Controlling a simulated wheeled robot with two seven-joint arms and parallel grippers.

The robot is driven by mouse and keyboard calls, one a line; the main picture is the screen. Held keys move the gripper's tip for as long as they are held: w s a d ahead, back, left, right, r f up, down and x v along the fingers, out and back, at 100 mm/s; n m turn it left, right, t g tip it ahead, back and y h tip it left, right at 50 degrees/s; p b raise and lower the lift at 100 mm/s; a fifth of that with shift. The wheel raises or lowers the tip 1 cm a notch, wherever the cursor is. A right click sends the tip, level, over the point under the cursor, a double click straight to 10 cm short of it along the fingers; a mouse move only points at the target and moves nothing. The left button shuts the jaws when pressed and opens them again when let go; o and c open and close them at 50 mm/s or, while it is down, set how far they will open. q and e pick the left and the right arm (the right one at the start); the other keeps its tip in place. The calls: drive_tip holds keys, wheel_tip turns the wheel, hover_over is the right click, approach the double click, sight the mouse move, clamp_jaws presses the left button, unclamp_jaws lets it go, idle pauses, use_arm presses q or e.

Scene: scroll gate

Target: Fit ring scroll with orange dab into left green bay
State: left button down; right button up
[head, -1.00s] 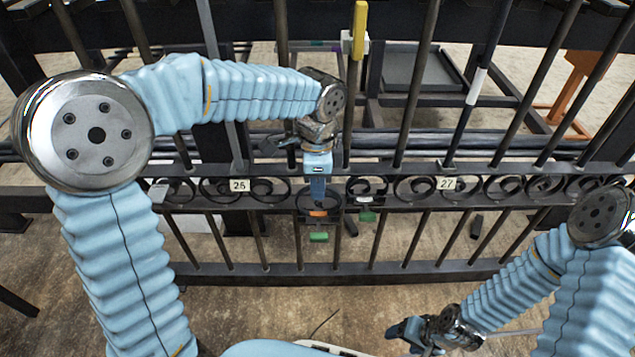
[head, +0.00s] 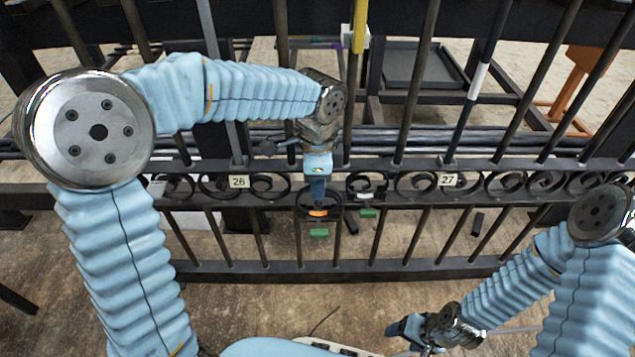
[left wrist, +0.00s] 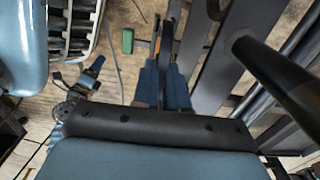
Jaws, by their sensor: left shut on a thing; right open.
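My left gripper (head: 317,203) points down at the gate's scroll band between plates 26 and 27. It is shut on a dark ring scroll (head: 335,205) with an orange dab (head: 318,213) at its lower front. A green mark (head: 319,233) sits below the dab, and another green mark (head: 367,212) lies to the right; bay edges are hard to make out. The left wrist view shows the gripper fingers (left wrist: 165,85), the orange dab (left wrist: 153,44) and a green mark (left wrist: 127,41). Whether the ring is seated is unclear. My right gripper (head: 400,330) is open at lower right, away from the gate.
Upright bars stand close on both sides of my left gripper. Plate 26 (head: 239,182) and plate 27 (head: 447,180) are on the band. A bar with a yellow sleeve (head: 359,28) rises behind my left wrist. The lower rail (head: 400,269) crosses below; floor in front is open.

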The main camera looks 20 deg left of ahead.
use_arm(q)
drive_tip(key=shift+f, duration=0.35)
drive_tip(key=c, duration=1.1)
unclamp_jaws()
wheel_tip(320, 180, up, 14)
drive_tip(key=p, duration=0.3)
drive_tip(key=shift+f, duration=0.1)
